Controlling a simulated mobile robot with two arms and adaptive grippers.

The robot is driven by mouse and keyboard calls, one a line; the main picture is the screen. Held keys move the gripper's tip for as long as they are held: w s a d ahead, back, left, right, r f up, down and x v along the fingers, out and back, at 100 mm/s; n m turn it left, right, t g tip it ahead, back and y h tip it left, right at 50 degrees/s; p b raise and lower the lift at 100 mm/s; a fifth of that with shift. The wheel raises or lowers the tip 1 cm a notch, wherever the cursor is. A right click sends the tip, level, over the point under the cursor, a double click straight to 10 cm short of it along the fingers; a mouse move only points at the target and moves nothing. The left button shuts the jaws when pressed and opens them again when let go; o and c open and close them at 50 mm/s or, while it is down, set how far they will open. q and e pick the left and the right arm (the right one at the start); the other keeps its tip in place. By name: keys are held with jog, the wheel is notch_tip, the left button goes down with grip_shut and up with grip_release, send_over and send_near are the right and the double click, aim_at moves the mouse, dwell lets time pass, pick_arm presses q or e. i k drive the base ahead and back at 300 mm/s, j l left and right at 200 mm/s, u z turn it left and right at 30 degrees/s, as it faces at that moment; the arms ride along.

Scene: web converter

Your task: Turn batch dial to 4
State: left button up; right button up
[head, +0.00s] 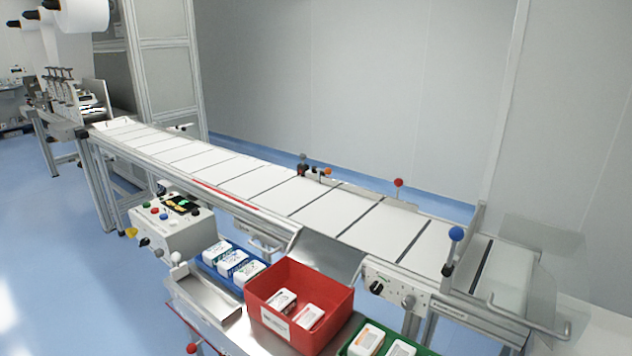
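No dial is legibly marked as the batch dial. A black rotary knob (376,287) sits on a light panel (396,290) at the front of the conveyor, right of the red bin, with a grey knob (408,301) beside it. Its scale and pointer setting are too small to read. A grey control box (172,232) at the left carries a small lit display (182,204), coloured buttons, and small black and yellow parts on its front. Neither of my grippers is in view.
A conveyor (270,185) with white panels runs from back left to front right. Below it stand a blue bin (208,268), a red bin (338,325) and a green bin (352,350), each holding packs. A blue-ball lever (455,234) rises at the right. Blue floor (60,270) is clear at left.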

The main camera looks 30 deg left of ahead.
aim_at(159, 251)
jog(key=u, duration=1.65)
jog(key=i+j+z, duration=0.1)
jog(key=i+j, duration=0.15)
jog(key=i+j+z, duration=0.1)
jog(key=i+j, duration=0.15)
jog(key=j, duration=0.15)
jog(key=i+j+z, duration=0.1)
jog(key=i+j, duration=0.15)
jog(key=j, duration=0.15)
jog(key=i+j+z, duration=0.1)
jog(key=j, duration=0.25)
jog(key=i, duration=0.1)
